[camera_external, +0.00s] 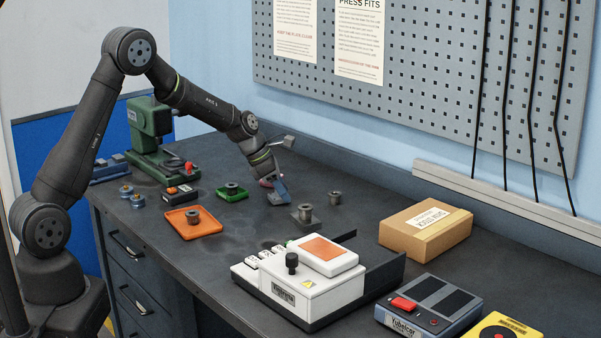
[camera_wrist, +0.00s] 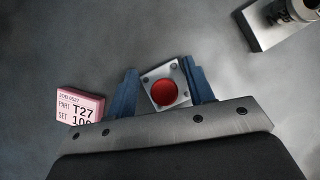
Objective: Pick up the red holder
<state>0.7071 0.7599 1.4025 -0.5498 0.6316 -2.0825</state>
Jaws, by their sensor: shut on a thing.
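The red holder (camera_wrist: 165,93) shows in the wrist view as a pale square plate with small corner holes and a round red part on it. It lies between the two blue fingers of my gripper (camera_wrist: 163,80), which are shut on it. In the external view my gripper (camera_external: 279,194) points down at the back middle of the bench, low over the dark top. There the fingers hide the holder. I cannot tell whether it touches the bench.
A pink labelled block (camera_wrist: 80,107) lies just left of my gripper. A grey block with a metal cylinder (camera_external: 304,214) stands to the right. An orange tray (camera_external: 180,225), a green tray (camera_external: 236,197), a white machine (camera_external: 300,292) and a cardboard box (camera_external: 418,232) stand around.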

